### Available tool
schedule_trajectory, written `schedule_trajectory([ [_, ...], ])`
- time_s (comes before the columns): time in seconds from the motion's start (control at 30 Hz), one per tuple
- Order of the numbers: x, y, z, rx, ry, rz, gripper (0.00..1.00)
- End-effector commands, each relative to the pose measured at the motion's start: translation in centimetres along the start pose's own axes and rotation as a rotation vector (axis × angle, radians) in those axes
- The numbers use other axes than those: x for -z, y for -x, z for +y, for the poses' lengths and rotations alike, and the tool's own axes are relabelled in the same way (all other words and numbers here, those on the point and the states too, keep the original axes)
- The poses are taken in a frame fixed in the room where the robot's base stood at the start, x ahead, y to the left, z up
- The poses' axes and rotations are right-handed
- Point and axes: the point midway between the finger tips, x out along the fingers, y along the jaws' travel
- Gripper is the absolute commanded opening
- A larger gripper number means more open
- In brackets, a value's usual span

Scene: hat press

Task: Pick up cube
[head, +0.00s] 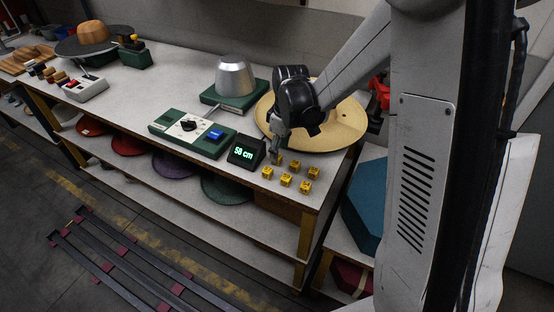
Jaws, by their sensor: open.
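Several small yellow cubes (286,180) stand in loose rows on the bench top near its right end. My gripper (275,158) points down at the back left of the group, beside the rear cube (279,160). It is open, and I see nothing held in it. One finger hides part of that rear cube, and I cannot tell whether they touch. The other cubes stand clear of the gripper.
A black display reading 58 cm (247,152) stands just left of my gripper. A round tan disc (335,128) lies behind it. A green control box (192,133) and a metal hat form (235,77) stand farther left. The bench front edge is close to the cubes.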

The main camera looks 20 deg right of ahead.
Motion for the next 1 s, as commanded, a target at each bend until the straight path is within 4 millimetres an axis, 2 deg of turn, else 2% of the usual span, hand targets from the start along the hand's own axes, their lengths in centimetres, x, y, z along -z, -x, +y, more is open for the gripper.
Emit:
schedule_trajectory([
  [0.1,0.3,-1.6,0.0,0.000,0.001,0.000,0.44],
  [0.3,0.3,-3.6,0.0,0.000,0.000,0.000,0.44],
  [0.6,0.2,-4.0,-0.1,0.000,0.000,0.000,0.44],
  [0.67,0.2,-4.0,-0.1,0.000,0.000,0.000,0.39],
  [0.87,0.2,-4.0,-0.1,0.000,0.000,0.000,0.12],
  [1.0,0.2,-4.0,-0.1,0.000,0.000,0.000,0.10],
])
